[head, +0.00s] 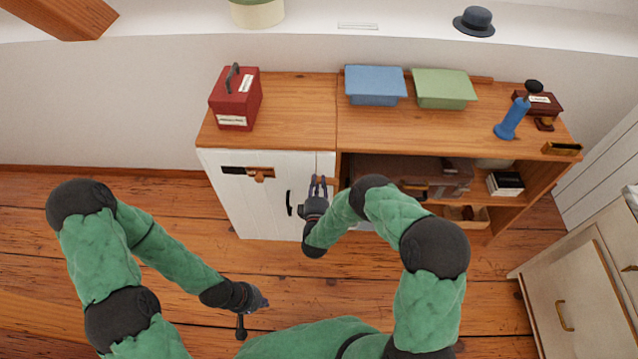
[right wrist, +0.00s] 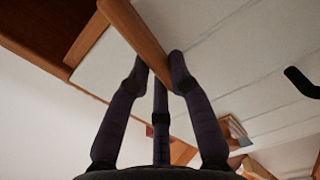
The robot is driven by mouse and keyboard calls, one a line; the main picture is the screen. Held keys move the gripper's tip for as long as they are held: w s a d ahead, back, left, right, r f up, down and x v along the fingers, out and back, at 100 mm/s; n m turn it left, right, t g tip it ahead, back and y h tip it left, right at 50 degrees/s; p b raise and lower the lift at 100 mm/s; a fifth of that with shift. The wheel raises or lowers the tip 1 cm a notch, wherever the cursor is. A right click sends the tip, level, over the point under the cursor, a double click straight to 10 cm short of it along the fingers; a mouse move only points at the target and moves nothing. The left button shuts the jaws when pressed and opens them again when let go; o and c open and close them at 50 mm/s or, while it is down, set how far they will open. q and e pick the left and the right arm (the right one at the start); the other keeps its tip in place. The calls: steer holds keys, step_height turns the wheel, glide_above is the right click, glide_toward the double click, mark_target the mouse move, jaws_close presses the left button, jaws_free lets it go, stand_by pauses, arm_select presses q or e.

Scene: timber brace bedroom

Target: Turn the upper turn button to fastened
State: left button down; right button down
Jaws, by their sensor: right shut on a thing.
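The white cabinet door (head: 245,200) stands shut on the left part of the wooden cabinet. My right gripper (head: 318,183) is at the upper right edge of the door and covers the upper turn button in the head view. In the right wrist view, my right gripper (right wrist: 159,70) is shut on the upper turn button (right wrist: 140,30), a narrow wooden bar running diagonally between the fingers. Its lower end is partly hidden by the fingers. My left gripper (head: 253,302) hangs low over the floor, away from the cabinet; its finger opening is unclear.
A black door handle (head: 289,203) is left of my right gripper. A wooden latch piece (head: 262,175) is on the door's upper part. A red box (head: 236,100), blue bin (head: 375,86) and green bin (head: 443,89) stand on top. Open shelves lie to the right.

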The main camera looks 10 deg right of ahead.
steer(key=shift+a+f+n, duration=0.1)
steer(key=shift+f+n, duration=0.1)
steer(key=shift+n, duration=0.7)
steer(key=c, duration=1.1)
jaws_free()
steer(key=v, duration=1.2)
